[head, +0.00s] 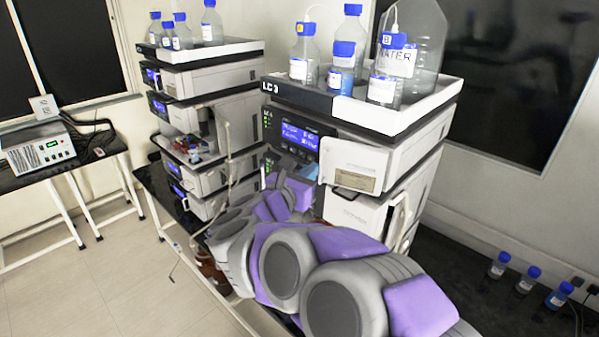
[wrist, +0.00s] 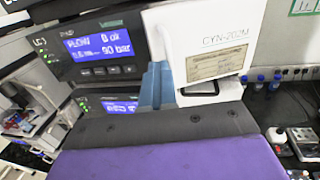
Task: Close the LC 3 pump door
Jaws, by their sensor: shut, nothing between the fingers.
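The LC 3 stack (head: 283,90) stands at the centre right in the head view. Its white pump door (head: 355,166) is right of the blue-lit display. In the wrist view the pump door (wrist: 212,40) bears a "CYN-202M" mark and a beige label. It sits across the front at the right of the display, and I cannot tell whether it is fully flush. My gripper (wrist: 157,86) is shut and empty, its blue fingers upright just by the door's lower left edge. Contact is unclear. In the head view my gripper (head: 302,167) is partly hidden by my arm.
A tray (head: 425,118) of bottles tops the stack. A second stack (head: 190,80) stands to the left, with tubing between the two. Small blue-capped bottles (head: 528,279) stand on the dark bench at the right. Open floor lies at the lower left.

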